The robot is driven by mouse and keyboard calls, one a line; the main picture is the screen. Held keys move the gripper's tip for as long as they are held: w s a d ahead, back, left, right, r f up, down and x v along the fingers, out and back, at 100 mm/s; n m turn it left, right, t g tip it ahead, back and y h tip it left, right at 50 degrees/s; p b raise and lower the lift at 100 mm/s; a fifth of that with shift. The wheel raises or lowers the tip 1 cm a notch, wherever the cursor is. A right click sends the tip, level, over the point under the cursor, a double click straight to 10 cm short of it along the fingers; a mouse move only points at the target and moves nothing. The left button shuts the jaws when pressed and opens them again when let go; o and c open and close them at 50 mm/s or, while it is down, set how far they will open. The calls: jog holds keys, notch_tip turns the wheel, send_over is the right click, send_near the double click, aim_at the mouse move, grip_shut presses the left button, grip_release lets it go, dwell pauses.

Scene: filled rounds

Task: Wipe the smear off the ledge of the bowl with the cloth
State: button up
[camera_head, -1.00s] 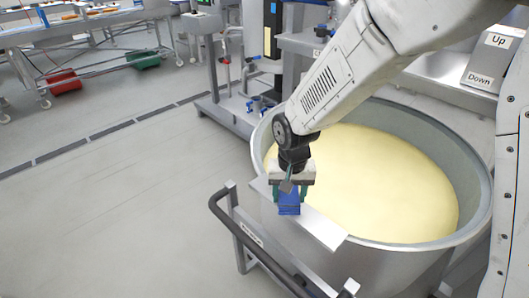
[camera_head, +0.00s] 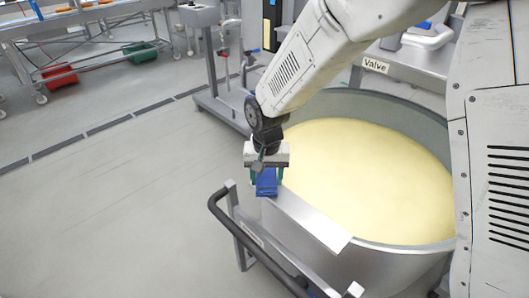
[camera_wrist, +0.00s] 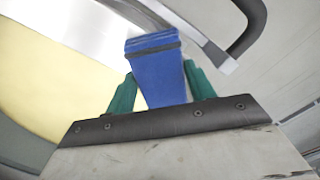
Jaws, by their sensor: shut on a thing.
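My gripper (camera_head: 266,177) is shut on a folded blue cloth (camera_head: 266,184), over the far left end of the bowl's ledge. The cloth also shows in the wrist view (camera_wrist: 157,68), between the green fingers of my gripper (camera_wrist: 157,82). The ledge (camera_head: 312,220) is a flat metal strip along the near left rim of the large steel bowl (camera_head: 365,258). I see no smear on the bare part of the ledge; the part under the cloth and gripper is hidden. I cannot tell whether the cloth touches the ledge.
Pale yellow dough or batter (camera_head: 360,170) fills the bowl. A dark curved handle (camera_head: 240,240) on a metal frame stands left of the bowl.

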notch_tip(320, 180, up, 2)
jog(key=shift+s+r, duration=0.1)
jog(key=shift+d+r, duration=0.25)
jog(key=shift+r, duration=2.6)
